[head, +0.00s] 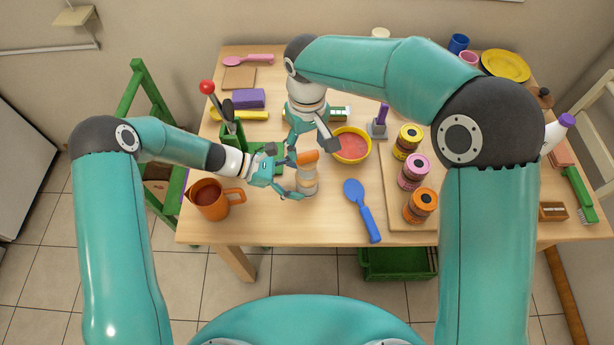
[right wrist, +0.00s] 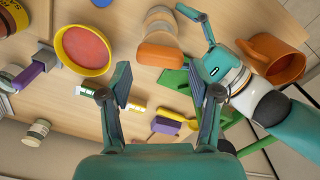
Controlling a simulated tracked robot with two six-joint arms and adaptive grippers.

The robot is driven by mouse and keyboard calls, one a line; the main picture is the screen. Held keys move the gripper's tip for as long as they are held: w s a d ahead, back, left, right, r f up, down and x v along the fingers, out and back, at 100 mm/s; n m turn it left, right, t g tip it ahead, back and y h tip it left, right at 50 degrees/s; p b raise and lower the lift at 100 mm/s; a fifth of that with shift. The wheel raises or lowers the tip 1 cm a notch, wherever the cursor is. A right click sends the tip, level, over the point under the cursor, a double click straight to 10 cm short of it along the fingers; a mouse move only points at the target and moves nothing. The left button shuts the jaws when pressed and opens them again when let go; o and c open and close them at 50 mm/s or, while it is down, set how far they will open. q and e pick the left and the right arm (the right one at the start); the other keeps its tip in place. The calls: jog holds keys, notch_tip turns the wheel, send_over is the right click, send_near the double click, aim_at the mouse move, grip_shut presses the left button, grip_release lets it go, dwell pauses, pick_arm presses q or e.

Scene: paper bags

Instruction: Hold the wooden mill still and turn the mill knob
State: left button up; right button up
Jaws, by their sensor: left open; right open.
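The wooden mill (head: 309,184) stands upright near the table's front edge, left of the middle. Its orange knob (head: 307,157) is on top. In the right wrist view, the mill's pale body (right wrist: 161,24) and the knob (right wrist: 160,53) show beyond the fingers. My left gripper (head: 292,179) is open at the mill's left side; I cannot tell whether its fingers touch the body. My right gripper (head: 309,143) is open above and behind the knob, its fingers (right wrist: 160,86) apart with nothing between them. My right wrist hides part of the table behind the mill.
An orange jug (head: 213,204) stands left of the mill. A yellow-rimmed bowl (head: 351,145) is to the right behind it, and a blue spoon (head: 362,210) lies to the right. Several jars stand on a wooden board (head: 392,196). The table front between jug and spoon is mostly clear.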

aim_at(307, 154)
pick_arm(q)
jog(key=shift+x, duration=0.95)
jog(key=c, duration=0.8)
jog(key=shift+c, duration=0.9)
pick_arm(e)
jog(key=shift+o, duration=1.6)
jog(key=shift+f, duration=0.15)
jog(key=shift+f, duration=1.4)
